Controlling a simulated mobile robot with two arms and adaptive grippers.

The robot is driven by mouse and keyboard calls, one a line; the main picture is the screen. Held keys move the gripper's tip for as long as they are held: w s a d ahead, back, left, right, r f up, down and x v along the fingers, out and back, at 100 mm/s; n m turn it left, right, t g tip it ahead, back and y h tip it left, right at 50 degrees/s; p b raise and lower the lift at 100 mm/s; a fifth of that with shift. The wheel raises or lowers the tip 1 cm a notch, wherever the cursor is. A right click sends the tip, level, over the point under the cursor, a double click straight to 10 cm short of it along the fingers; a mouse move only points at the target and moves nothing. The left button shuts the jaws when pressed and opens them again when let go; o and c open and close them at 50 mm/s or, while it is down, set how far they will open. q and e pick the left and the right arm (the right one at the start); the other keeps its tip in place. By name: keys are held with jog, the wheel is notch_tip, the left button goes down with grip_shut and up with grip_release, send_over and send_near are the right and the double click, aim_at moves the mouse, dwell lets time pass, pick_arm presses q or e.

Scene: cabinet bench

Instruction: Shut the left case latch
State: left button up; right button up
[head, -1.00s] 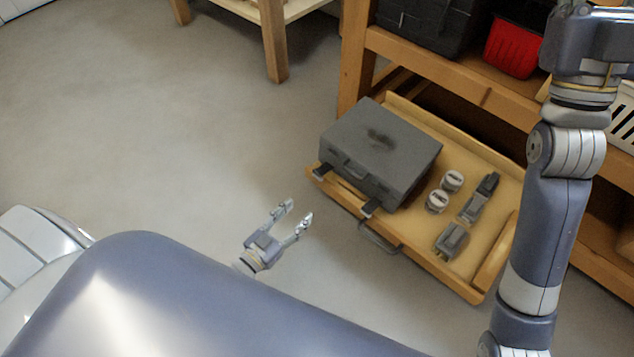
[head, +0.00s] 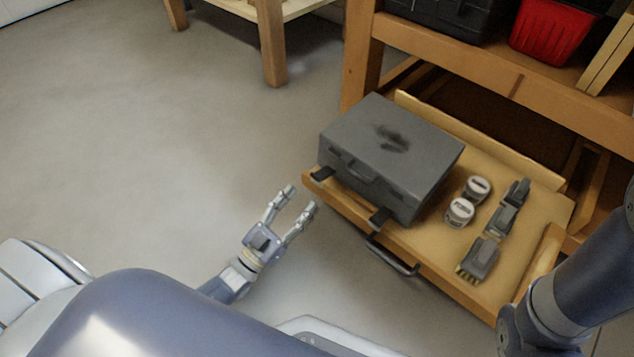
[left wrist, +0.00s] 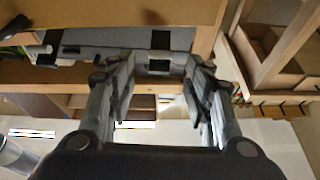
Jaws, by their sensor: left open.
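A closed grey case (head: 385,155) sits in the pulled-out wooden drawer in the head view. Its left latch (head: 321,173) is a dark tab sticking out from the front face. The right latch (head: 380,217) sticks out the same way. My left gripper (head: 301,198) is open and empty, a little in front of and below the left latch, apart from it. In the left wrist view, the fingers of my left gripper (left wrist: 160,68) stand apart, with the grey case (left wrist: 110,38) and dark latch tabs beyond them. My right gripper is out of view.
The drawer (head: 450,276) has a metal handle (head: 392,256) on its front. Two white-lidded jars (head: 468,202) and dark tools (head: 485,258) lie right of the case. A red bin (head: 550,30) stands on the bench above. The floor to the left is clear.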

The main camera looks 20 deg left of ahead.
aim_at(315, 183)
pick_arm(q)
jog(key=b+x, duration=0.2)
jog(key=x, duration=0.4)
jog(key=shift+f, duration=0.1)
jog(key=shift+w+d+r, duration=0.2)
jog(key=shift+w+r, duration=0.15)
jog(key=shift+w, duration=0.25)
jog(key=c, duration=0.9)
